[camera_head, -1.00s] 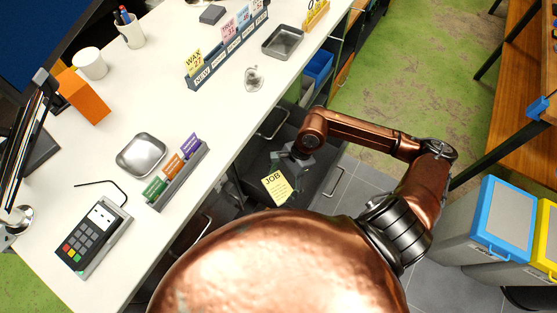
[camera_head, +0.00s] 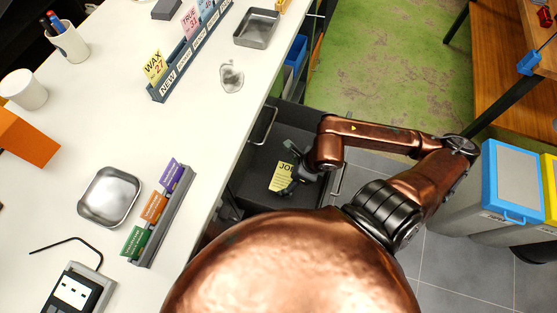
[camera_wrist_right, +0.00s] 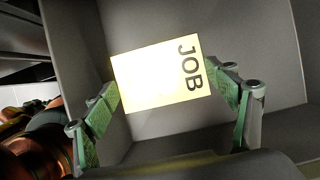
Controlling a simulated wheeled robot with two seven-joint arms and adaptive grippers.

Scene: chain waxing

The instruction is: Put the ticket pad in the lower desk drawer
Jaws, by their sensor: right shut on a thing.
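The ticket pad (camera_head: 280,178), a pale yellow pad marked JOB, shows over the inside of an open dark grey drawer (camera_head: 262,160) under the desk. My right gripper (camera_head: 291,180) is shut on the pad; in the right wrist view its two green-lined fingers (camera_wrist_right: 163,82) hold the pad (camera_wrist_right: 155,85) by opposite edges. Grey drawer walls and floor lie behind the pad there. I cannot tell whether the pad touches the drawer floor. Part of the pad is hidden by the gripper in the head view. My left gripper is out of view.
The white desk top (camera_head: 190,125) holds a card rack (camera_head: 165,215), a metal tray (camera_head: 110,195), a ticket organizer (camera_head: 190,60) and a card terminal (camera_head: 75,290). A drawer handle (camera_head: 338,180) faces right. Grey bins with blue (camera_head: 513,180) and yellow lids stand at the right.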

